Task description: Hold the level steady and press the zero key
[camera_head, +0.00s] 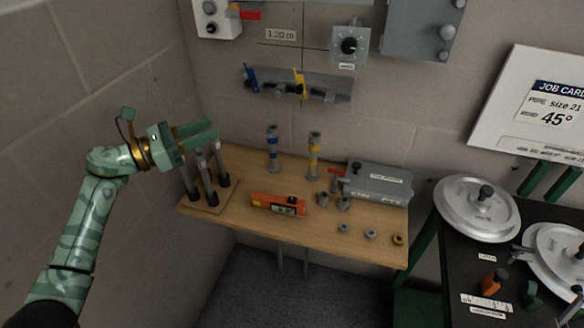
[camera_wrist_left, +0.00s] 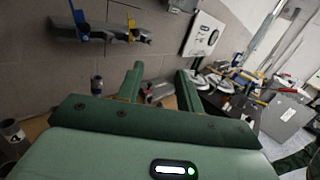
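The orange level (camera_head: 278,205) lies on the wooden shelf, near its front edge, with a small display and dark keys on its body. I cannot tell which key is the zero key. My left gripper (camera_head: 214,136) is up and to the left of the level, well apart from it, above several grey posts. In the left wrist view the two green fingers (camera_wrist_left: 160,88) stand apart with nothing between them. The level cannot be made out in the left wrist view. My right gripper is not seen.
Grey posts (camera_head: 205,176) stand at the shelf's left end, below my left gripper. Blue-banded (camera_head: 272,150) and yellow-banded (camera_head: 314,156) posts stand behind the level. A grey box (camera_head: 378,184) and small fittings (camera_head: 370,234) are to its right.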

